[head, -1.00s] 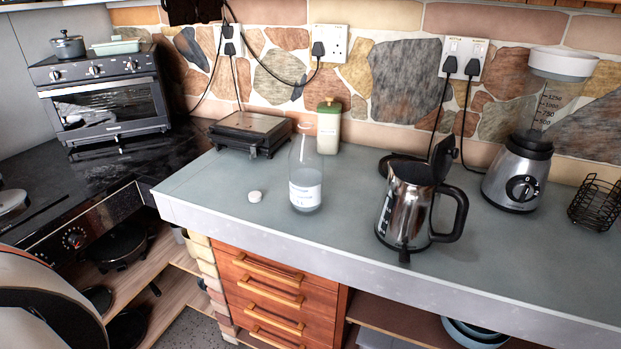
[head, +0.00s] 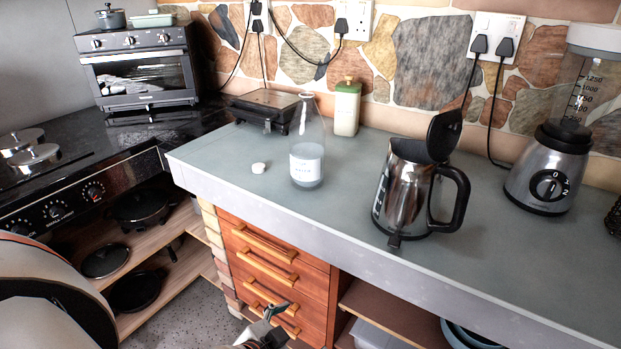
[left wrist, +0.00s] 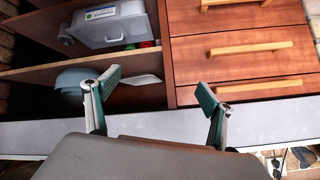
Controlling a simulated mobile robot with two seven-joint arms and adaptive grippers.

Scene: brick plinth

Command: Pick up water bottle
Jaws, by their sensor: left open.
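The clear water bottle (head: 307,150) with a white label stands upright on the grey counter (head: 350,190), with its neck open. My left gripper (head: 266,318) shows at the bottom of the head view, in front of the wooden drawers and below the counter top, well away from the bottle. In the left wrist view the left gripper (left wrist: 155,95) has its two fingers spread apart with nothing between them. The bottle does not show in that view. My right gripper is not in view.
A steel kettle (head: 408,190) with its lid raised stands right of the bottle. A green-capped container (head: 346,108) and a black grill (head: 266,108) stand behind it. A blender (head: 550,165) is farther right. The drawers (head: 275,265) sit under the counter edge.

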